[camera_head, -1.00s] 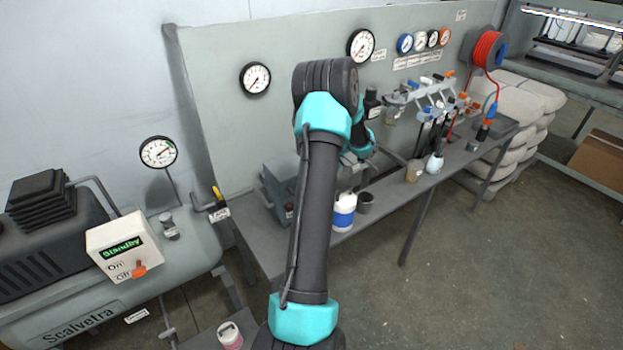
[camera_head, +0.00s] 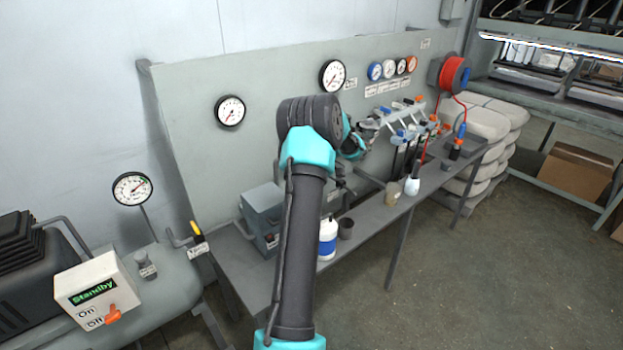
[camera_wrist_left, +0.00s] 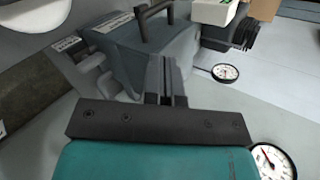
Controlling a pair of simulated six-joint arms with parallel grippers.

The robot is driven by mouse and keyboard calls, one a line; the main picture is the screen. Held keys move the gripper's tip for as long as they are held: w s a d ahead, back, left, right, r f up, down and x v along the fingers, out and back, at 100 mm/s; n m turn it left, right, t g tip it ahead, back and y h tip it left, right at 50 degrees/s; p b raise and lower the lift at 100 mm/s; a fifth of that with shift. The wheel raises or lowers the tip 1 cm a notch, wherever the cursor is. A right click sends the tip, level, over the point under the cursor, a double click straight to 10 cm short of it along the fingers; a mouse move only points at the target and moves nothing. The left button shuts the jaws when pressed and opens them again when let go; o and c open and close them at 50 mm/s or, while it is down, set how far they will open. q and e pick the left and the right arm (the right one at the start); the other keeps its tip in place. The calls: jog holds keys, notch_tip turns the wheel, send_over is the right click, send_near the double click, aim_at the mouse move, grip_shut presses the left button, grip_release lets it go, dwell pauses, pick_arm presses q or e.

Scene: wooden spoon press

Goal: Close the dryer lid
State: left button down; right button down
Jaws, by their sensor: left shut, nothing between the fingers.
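A grey boxy unit (camera_head: 262,212), which looks like the dryer, stands at the left end of the bench against the panel. My left arm hides its right side. In the left wrist view a grey-blue casing (camera_wrist_left: 135,55) with a dark bar handle (camera_wrist_left: 152,28) lies just beyond my left gripper (camera_wrist_left: 172,98). The gripper's two thin fingers are together and empty, and overlap the casing in the picture. I cannot tell whether they touch it, nor how far the lid is open. My right gripper is out of view.
A white-and-blue bottle (camera_head: 327,240) and a dark cup (camera_head: 346,228) stand on the bench (camera_head: 372,218) right of my arm. A tool rack (camera_head: 405,122) is farther right. A compressor with a Standby box (camera_head: 97,291) is at the left. Open floor lies in front.

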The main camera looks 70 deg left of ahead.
pick_arm(q)
jog(key=shift+w+a+r, duration=0.15)
jog(key=shift+w+a, duration=0.05)
jog(key=shift+w, duration=0.3)
jog(key=shift+w+a+r, duration=0.2)
jog(key=shift+w, duration=0.3)
jog(key=shift+w+a+r, duration=0.15)
jog(key=shift+w+a, duration=0.05)
jog(key=shift+w, duration=0.3)
jog(key=w+d+f+m+t, duration=0.2)
jog(key=w+d+f+m, duration=0.2)
jog(key=w+d+f, duration=0.55)
jog(key=w+d+f+m+t, duration=0.3)
jog(key=w+d+f+m, duration=0.15)
jog(key=d+f, duration=0.9)
jog(key=s+d+f+m+t, duration=0.1)
jog(key=d+f+m, duration=0.15)
jog(key=d, duration=0.65)
jog(key=s+d+f+m+t, duration=0.15)
jog(key=d+f, duration=0.25)
jog(key=d, duration=0.5)
jog(key=s+d+f+m+t, duration=0.1)
jog(key=s+d+m+t, duration=0.2)
jog(key=s+d, duration=0.3)
jog(key=d+m, duration=0.1)
jog(key=d, duration=0.4)
jog(key=shift+d+f, duration=0.25)
jog(key=shift+d, duration=0.15)
